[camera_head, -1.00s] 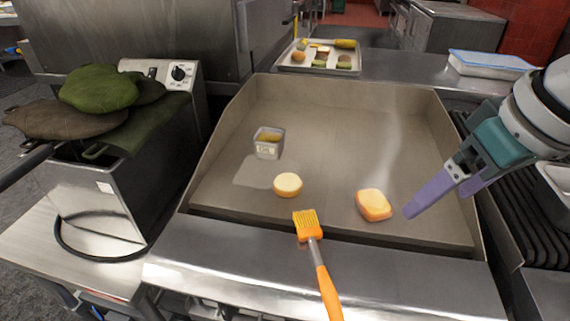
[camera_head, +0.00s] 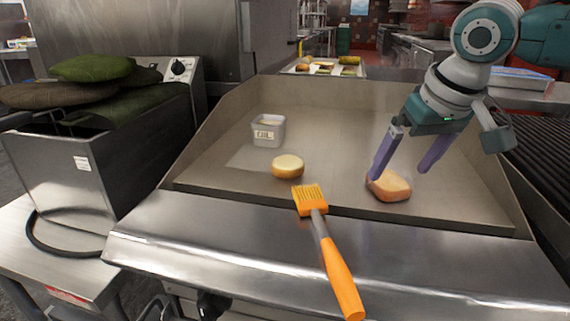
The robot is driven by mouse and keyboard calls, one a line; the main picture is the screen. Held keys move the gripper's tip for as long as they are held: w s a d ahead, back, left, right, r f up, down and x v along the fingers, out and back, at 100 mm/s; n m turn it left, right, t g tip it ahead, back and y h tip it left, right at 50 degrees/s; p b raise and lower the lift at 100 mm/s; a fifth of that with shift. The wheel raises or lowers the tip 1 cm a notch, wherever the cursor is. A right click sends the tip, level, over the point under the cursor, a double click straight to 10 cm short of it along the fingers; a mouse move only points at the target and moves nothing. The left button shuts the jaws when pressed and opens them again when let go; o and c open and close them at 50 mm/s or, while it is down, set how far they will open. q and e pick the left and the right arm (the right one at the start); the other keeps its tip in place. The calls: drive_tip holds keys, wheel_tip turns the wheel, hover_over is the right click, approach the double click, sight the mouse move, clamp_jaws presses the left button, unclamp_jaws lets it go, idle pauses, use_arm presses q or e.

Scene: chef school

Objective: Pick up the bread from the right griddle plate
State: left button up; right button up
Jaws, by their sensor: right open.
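The square bread slice (camera_head: 390,187) lies on the right part of the griddle plate (camera_head: 335,125), near its front edge. A round bun (camera_head: 288,166) lies on the griddle to its left. My right gripper (camera_head: 400,174) is open, with its purple fingers pointing down just above the bread. One finger overlaps the bread's left edge in the picture, and the other is above and right of it. I cannot tell whether either touches the bread. My left gripper is not in view.
An orange brush (camera_head: 338,275) lies across the griddle's front ledge. A small labelled container (camera_head: 268,131) stands at the griddle's left. A tray with food (camera_head: 325,69) is behind the griddle. A fryer with green cloth-like items (camera_head: 92,68) stands to the left.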

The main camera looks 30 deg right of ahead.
sight(389, 180)
drive_tip(key=x, duration=0.2)
drive_tip(key=b+x, duration=0.1)
drive_tip(key=x, duration=0.1)
drive_tip(key=shift+w+d, duration=0.1)
drive_tip(key=shift+w, duration=0.25)
drive_tip(key=c, duration=1.4)
